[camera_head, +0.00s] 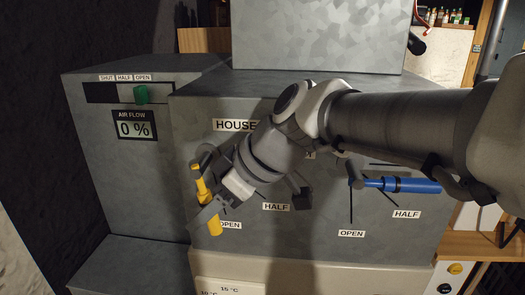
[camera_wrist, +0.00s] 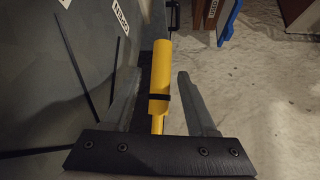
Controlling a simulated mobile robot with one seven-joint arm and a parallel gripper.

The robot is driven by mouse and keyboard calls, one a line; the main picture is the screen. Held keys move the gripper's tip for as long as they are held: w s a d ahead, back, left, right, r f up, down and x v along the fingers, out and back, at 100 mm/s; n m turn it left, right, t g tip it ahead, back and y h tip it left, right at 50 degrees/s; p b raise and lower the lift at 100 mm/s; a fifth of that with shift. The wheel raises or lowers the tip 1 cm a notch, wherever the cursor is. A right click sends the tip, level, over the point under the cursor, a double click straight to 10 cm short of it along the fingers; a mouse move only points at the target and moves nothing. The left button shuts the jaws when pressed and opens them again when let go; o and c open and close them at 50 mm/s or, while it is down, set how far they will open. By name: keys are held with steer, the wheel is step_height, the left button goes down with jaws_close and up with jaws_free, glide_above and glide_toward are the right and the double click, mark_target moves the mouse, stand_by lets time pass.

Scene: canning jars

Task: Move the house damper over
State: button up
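The house damper's yellow handle (camera_head: 214,224) hangs downward, slightly tilted, on the grey metal front below the HOUSE label (camera_head: 235,125). Its lower end is beside the left OPEN label (camera_head: 230,225); the HALF label (camera_head: 276,207) is farther right. My gripper (camera_head: 206,207) is at the handle, partly covering it and its pivot. In the wrist view the yellow handle (camera_wrist: 160,75) stands between my two spread fingers. A gap shows between the handle and the right finger; the left finger is nearer to it, and I cannot tell whether they touch.
A blue-handled lever (camera_head: 405,185) points right, near its own HALF label (camera_head: 406,214). A green knob (camera_head: 141,94) sits under the upper OPEN mark. The air flow display (camera_head: 134,125) reads 0 %. My arm crosses in front of the panel from the right.

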steer(key=p+v, duration=0.1)
steer(key=v, duration=1.6)
steer(key=shift+r+p, duration=0.2)
steer(key=shift+p, duration=0.15)
steer(key=shift+d, duration=0.2)
